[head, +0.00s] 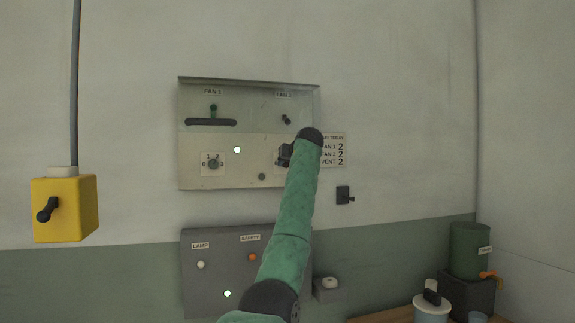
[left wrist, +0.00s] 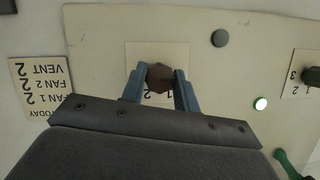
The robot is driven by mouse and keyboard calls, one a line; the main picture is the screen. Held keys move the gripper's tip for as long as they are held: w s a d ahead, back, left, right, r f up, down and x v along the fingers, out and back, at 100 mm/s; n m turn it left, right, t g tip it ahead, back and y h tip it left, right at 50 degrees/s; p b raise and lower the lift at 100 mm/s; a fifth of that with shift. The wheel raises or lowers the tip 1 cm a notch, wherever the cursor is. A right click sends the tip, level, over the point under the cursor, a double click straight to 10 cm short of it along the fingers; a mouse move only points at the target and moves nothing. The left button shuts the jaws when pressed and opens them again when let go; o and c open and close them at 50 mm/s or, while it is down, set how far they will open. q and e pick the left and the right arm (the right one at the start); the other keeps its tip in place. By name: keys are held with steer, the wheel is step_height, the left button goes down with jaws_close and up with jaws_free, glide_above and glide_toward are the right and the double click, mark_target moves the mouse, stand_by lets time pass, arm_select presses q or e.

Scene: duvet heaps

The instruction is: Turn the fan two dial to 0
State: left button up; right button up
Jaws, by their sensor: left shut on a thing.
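The fan two dial (left wrist: 160,78) is a dark brown knob on a pale numbered plate (left wrist: 140,54), on the right of the upper wall panel (head: 245,183). In the left wrist view, which is upside down, my left gripper (left wrist: 159,73) has its blue fingers closed on the knob, one on each side. A "2" and part of a "1" show on the plate beside the fingers. I cannot tell which number the dial points to. In the head view my left gripper (head: 285,155) is at the panel, and the arm and gripper mostly hide the dial. My right gripper is not in view.
A fan one dial (head: 213,164) sits left on the panel, below a green-tipped lever (head: 213,109). A "today" sign (head: 333,150) lists fan 1, fan 2 and vent, each 2. A lower grey panel (head: 200,285), a yellow switch box (head: 80,205) and a green canister (head: 468,248) surround it.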

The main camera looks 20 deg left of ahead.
arm_select(q)
steer(key=shift+f, duration=0.3)
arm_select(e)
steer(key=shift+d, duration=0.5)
arm_select(q)
steer(key=o, duration=1)
steer(key=shift+c, duration=0.2)
steer(key=shift+r, duration=0.15)
steer(key=shift+s+d+r, duration=0.1)
steer(key=shift+s+d, duration=0.05)
steer(key=b+v, duration=0.3)
steer(key=v, duration=0.4)
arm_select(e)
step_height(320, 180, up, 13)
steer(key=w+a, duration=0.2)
arm_select(q)
steer(key=shift+s+d, duration=0.1)
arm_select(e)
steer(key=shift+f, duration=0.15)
